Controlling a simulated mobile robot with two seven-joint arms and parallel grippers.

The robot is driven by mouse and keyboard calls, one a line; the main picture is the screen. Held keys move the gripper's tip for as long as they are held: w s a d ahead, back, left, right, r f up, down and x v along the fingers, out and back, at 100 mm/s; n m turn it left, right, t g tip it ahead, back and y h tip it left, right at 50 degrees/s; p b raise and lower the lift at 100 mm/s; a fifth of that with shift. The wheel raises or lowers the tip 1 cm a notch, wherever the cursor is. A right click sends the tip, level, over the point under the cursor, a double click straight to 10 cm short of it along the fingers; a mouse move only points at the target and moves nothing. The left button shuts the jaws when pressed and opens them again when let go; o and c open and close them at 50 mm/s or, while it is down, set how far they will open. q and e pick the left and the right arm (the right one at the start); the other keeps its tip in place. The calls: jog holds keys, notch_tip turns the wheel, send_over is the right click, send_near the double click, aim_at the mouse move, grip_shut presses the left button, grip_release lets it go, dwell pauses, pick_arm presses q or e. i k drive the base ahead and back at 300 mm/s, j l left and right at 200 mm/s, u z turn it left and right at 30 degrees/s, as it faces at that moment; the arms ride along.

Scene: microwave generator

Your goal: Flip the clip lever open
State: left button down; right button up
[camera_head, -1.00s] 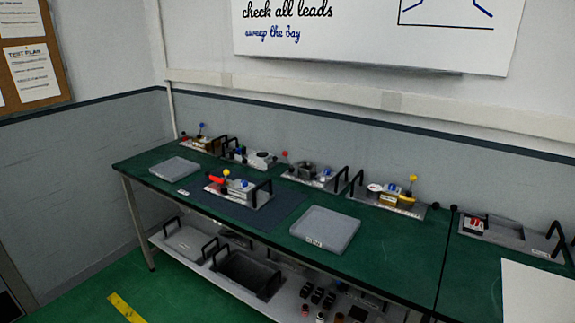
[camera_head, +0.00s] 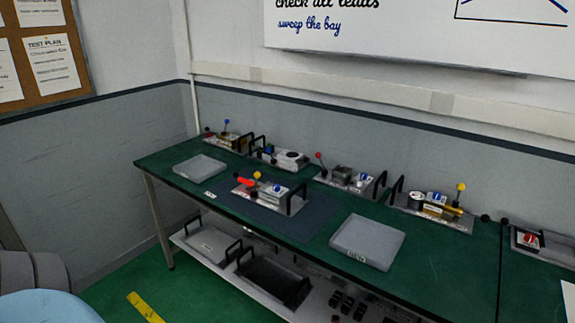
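A metal unit (camera_head: 268,194) with a red lever (camera_head: 246,182), a yellow knob, a blue knob and black handles stands on a dark mat (camera_head: 300,221) on the green bench. The red lever at its left end may be the clip lever; it is too small to tell its exact position. Neither of my grippers shows in the head view.
The long green bench (camera_head: 215,202) runs along the wall. Several similar units with levers stand along its back edge, one with a yellow lever (camera_head: 440,208). Grey trays sit left (camera_head: 200,168) and right (camera_head: 367,241) of the mat. A lower shelf holds bins (camera_head: 268,281). Green floor is open in front.

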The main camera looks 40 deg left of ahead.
aim_at(257, 175)
jog(key=j+z, duration=0.25)
jog(key=j, duration=0.3)
jog(key=k+j+z, duration=0.1)
jog(key=j+z, duration=0.15)
jog(key=j, duration=0.25)
jog(key=j+z, duration=0.1)
jog(key=j, duration=0.25)
jog(key=k+j, duration=0.15)
jog(key=j, duration=0.25)
jog(key=j+z, duration=0.15)
jog(key=j, duration=0.2)
jog(key=k+j, duration=0.1)
jog(key=j, duration=0.3)
jog(key=k+j, duration=0.15)
jog(key=j, duration=0.25)
jog(key=k+j, duration=0.1)
jog(key=j, duration=0.35)
jog(key=k+j, duration=0.1)
jog(key=j, duration=0.3)
jog(key=k+j, duration=0.1)
jog(key=j, duration=0.3)
